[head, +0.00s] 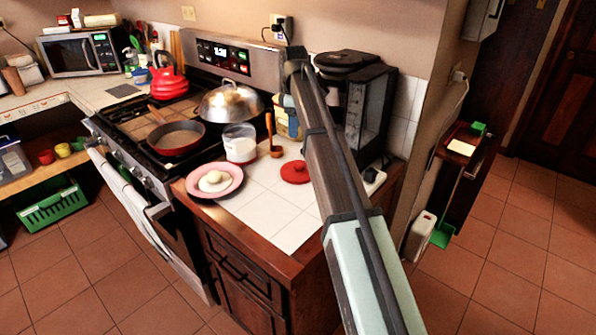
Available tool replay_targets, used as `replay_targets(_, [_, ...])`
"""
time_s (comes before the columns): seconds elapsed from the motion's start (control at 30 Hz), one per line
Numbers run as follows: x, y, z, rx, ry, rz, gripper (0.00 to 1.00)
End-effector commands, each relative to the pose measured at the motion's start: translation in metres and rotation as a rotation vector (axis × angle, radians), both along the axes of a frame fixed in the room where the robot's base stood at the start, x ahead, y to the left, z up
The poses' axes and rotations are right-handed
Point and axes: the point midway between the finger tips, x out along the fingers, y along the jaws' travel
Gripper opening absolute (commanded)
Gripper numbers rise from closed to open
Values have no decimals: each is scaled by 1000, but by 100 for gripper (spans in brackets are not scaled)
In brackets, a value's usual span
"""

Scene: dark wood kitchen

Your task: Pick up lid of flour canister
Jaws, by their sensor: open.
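A round red lid (295,171) with a small knob lies flat on the white tiled counter. A clear canister (240,144) with white flour in it stands to its left, near the stove, and its top looks uncovered. My arm reaches up across the middle of the picture. My gripper (287,101) is small and partly hidden at the arm's far end, above and behind the lid. It is open and apart from the lid, with nothing visible in it.
A pink plate (215,180) with pale food is at the counter's left edge. A wooden spoon (271,137) stands close behind the lid. A black coffee machine (368,108) is at the back right. The tiles (287,220) in front of the lid are clear.

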Motion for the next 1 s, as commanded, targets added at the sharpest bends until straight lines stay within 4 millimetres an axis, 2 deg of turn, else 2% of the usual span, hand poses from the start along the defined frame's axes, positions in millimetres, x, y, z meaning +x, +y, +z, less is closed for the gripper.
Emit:
replay_targets(0.13, [0,0,0,1,0,117,63])
replay_targets(0.37, [0,0,-8,1,0,161,63])
replay_targets(0.57, [-2,0,-35,1,1,159,63])
replay_targets(0.8, [-2,-1,-75,1,1,158,63])
replay_targets(1.0, [-1,-1,-87,2,-1,157,63])
